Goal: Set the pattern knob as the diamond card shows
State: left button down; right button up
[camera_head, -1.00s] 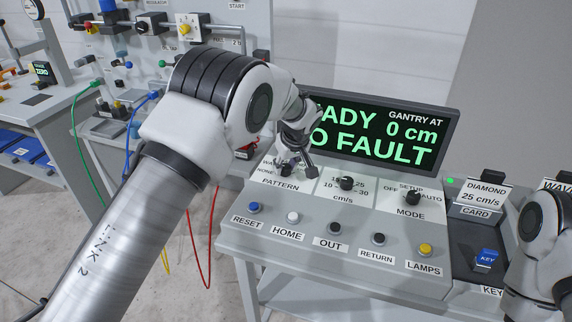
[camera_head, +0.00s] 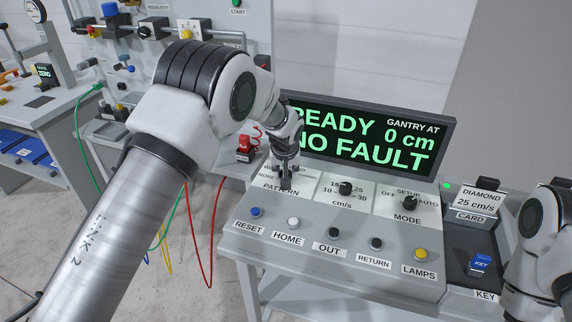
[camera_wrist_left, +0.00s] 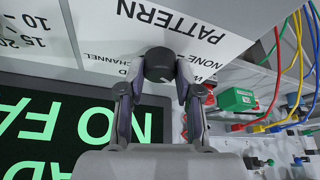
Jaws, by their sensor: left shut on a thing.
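The black pattern knob (camera_wrist_left: 158,65) is on the console's PATTERN panel, upside down in the left wrist view. My left gripper (camera_head: 286,184) is shut on it, a finger on each side. In the head view the gripper and wrist mostly hide the knob and its labels. NONE and CHANNEL show in the wrist view; other labels are partly covered. The diamond card (camera_head: 480,199) stands at the right in the head view and reads DIAMOND, 25 cm/s. My right arm shows at the right edge, its gripper out of view.
The display (camera_head: 372,135) behind the knobs reads READY, NO FAULT, 0 cm. The speed knob (camera_head: 345,188) and mode knob (camera_head: 409,203) are to the right. Several buttons line the front, including blue RESET (camera_head: 256,212). A blue key (camera_head: 480,262) is at the right.

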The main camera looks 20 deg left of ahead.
pick_arm(q)
jog(key=m+h+p, duration=0.1)
jog(key=m+p, duration=0.1)
jog(key=shift+a+r+m, duration=0.1)
jog(key=shift+r+m, duration=0.05)
jog(key=shift+m, duration=0.65)
jog(key=shift+f+m+h, duration=0.25)
jog(key=shift+m+h, duration=0.15)
jog(key=shift+m, duration=0.1)
jog(key=shift+f+m+b, duration=0.15)
jog(key=shift+m+b, duration=0.2)
jog(key=shift+m, duration=0.15)
jog(key=m+b, duration=0.1)
jog(key=b, duration=0.1)
jog(key=m+h+b, duration=0.1)
jog(key=m+b, duration=0.1)
jog(key=shift+a+f+h, duration=0.1)
jog(key=shift+f+h, duration=0.05)
jog(key=shift+h, duration=0.15)
jog(key=shift+r+m+g+h+b, duration=0.15)
jog(key=shift+m+g+h+b, duration=0.15)
jog(key=shift+m+b, duration=0.6)
jog(key=shift+r+m+g+h+b, duration=0.15)
jog(key=shift+m+g+b, duration=0.25)
jog(key=shift+m+b, duration=0.45)
pick_arm(e)
jog(key=shift+f, duration=2.55)
pick_arm(q)
jog(key=shift+m, duration=0.25)
